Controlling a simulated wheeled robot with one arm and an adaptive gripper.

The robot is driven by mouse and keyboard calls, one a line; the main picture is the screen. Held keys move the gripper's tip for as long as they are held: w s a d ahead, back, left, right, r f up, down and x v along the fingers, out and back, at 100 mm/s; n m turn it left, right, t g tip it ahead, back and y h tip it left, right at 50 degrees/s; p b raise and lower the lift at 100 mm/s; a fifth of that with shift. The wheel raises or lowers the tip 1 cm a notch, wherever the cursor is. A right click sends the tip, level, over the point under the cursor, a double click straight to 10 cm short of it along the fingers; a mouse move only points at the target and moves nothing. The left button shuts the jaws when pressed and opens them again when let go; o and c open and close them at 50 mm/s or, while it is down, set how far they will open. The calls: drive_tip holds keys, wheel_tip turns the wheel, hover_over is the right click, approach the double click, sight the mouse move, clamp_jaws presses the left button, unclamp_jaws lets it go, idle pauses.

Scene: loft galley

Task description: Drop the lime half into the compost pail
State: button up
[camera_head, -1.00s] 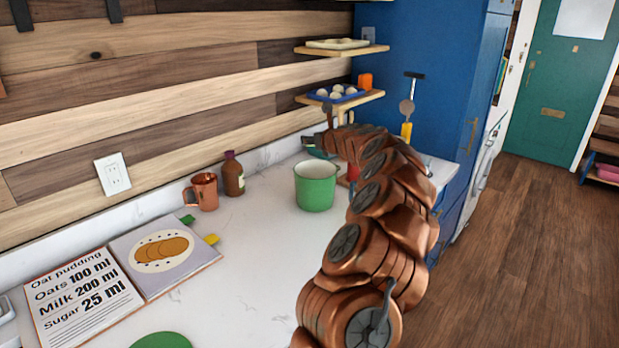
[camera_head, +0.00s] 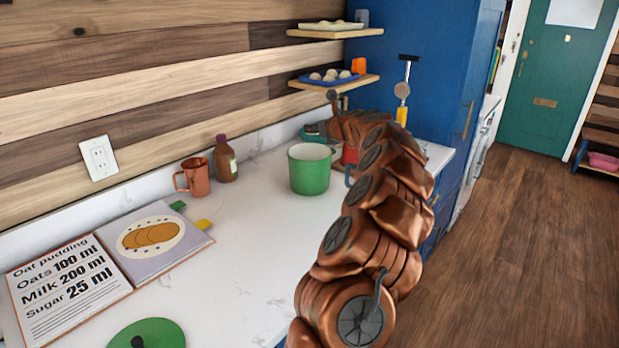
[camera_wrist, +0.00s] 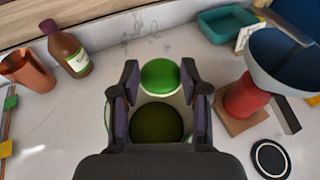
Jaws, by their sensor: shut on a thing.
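The compost pail (camera_head: 309,175) is green with a pale inside and stands open on the white counter in the head view. In the wrist view its pale inside and rim (camera_wrist: 108,113) show around my fingers, with a dark olive round patch inside. The lime half (camera_wrist: 160,75) is a bright green round shape between my fingertips. My gripper (camera_wrist: 160,77) is shut on it, and in the wrist view both line up over the pail's mouth. The head view barely shows the gripper, so its height above the rim is hard to tell.
A copper mug (camera_head: 194,177) and brown bottle (camera_head: 225,160) stand left of the pail. A red scale with a blue-grey bowl (camera_wrist: 278,60) and a teal tub (camera_wrist: 228,24) are on its other side. A recipe book (camera_head: 100,265) and green lid (camera_head: 147,334) lie nearer.

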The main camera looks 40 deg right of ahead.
drive_tip(key=shift+f+b, duration=0.55)
drive_tip(key=shift+f, duration=0.15)
drive_tip(key=o, duration=1.2)
drive_tip(key=shift+s, duration=0.1)
drive_tip(key=shift+v, duration=5.95)
